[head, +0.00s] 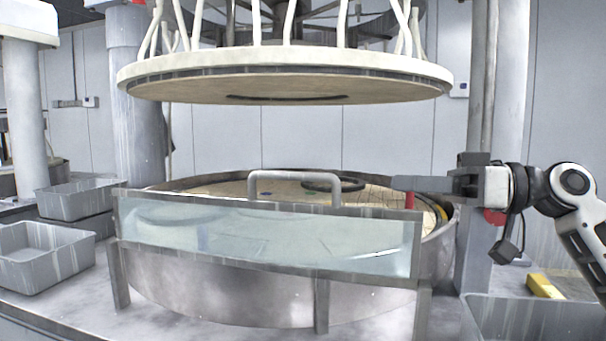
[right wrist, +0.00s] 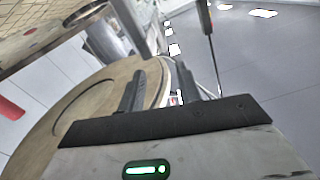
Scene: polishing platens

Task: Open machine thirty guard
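The guard (head: 270,238) is a clear panel in a metal frame, upright across the front of a round machine tub (head: 220,295). A grey bar handle (head: 295,176) stands on its top edge. No machine number is legible. My right gripper (head: 398,184) points left, above the guard's right end and apart from the handle, to the right of it. In the right wrist view its two fingers (right wrist: 160,75) stand apart with nothing visibly between them. My left gripper is not in the head view.
A large round upper plate (head: 290,75) hangs above the tub. Grey bins (head: 40,262) stand at left, and another bin (head: 530,310) with a yellow block (head: 545,285) near it is at lower right. A column (head: 480,130) rises behind my right gripper.

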